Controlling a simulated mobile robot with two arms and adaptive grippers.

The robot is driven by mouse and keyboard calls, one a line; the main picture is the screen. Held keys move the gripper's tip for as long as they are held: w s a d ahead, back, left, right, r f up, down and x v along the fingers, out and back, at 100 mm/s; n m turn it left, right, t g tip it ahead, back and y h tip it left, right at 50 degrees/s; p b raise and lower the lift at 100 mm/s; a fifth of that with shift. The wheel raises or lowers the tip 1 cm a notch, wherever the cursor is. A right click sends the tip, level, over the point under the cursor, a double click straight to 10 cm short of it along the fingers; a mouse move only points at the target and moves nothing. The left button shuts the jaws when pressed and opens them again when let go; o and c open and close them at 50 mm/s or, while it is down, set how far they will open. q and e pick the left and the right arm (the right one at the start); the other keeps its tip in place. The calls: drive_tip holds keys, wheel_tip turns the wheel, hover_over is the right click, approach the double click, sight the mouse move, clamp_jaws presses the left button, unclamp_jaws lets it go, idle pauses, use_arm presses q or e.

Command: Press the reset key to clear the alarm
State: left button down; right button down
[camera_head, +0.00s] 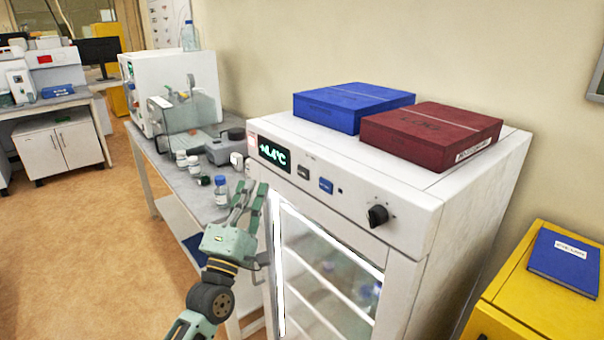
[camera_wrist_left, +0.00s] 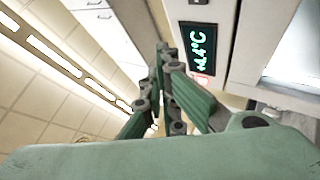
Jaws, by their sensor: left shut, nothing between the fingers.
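The white glass-doored cabinet has a control strip on its upper front. On it are a dark display (camera_head: 274,153) with a green temperature reading, a dark grey key (camera_head: 303,172) and a blue key (camera_head: 326,186). The key labels are too small to read, so I cannot tell which is the reset key. The display also shows, rotated, in the left wrist view (camera_wrist_left: 198,52). My left gripper (camera_head: 252,187) is shut and empty, its fingers pointing up, left of and below the display, apart from the keys. Its fingers also show in the left wrist view (camera_wrist_left: 163,52).
A black knob (camera_head: 378,215) sits right of the keys. A blue box (camera_head: 352,105) and a dark red box (camera_head: 431,135) lie on the cabinet. Left of it, a bench holds a blue-capped bottle (camera_head: 221,190) and jars near my gripper. A yellow cabinet (camera_head: 510,300) stands right.

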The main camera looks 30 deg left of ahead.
sight(303, 173)
use_arm(q)
drive_tip(key=w+d+b, duration=0.1)
drive_tip(key=w+d, duration=0.2)
drive_tip(key=w, duration=0.4)
drive_tip(key=shift+w, duration=0.3)
drive_tip(key=shift+w+d, duration=0.1)
drive_tip(key=shift+d, duration=0.05)
idle(1.1)
drive_tip(key=shift+w+d, duration=0.1)
drive_tip(key=shift+w, duration=0.2)
drive_tip(key=shift+w+d+b, duration=0.1)
drive_tip(key=shift+w+b, duration=0.15)
drive_tip(key=shift+b, duration=0.05)
idle(0.6)
drive_tip(key=shift+s, duration=0.15)
drive_tip(key=shift+s+a, duration=0.25)
drive_tip(key=shift+s, duration=0.3)
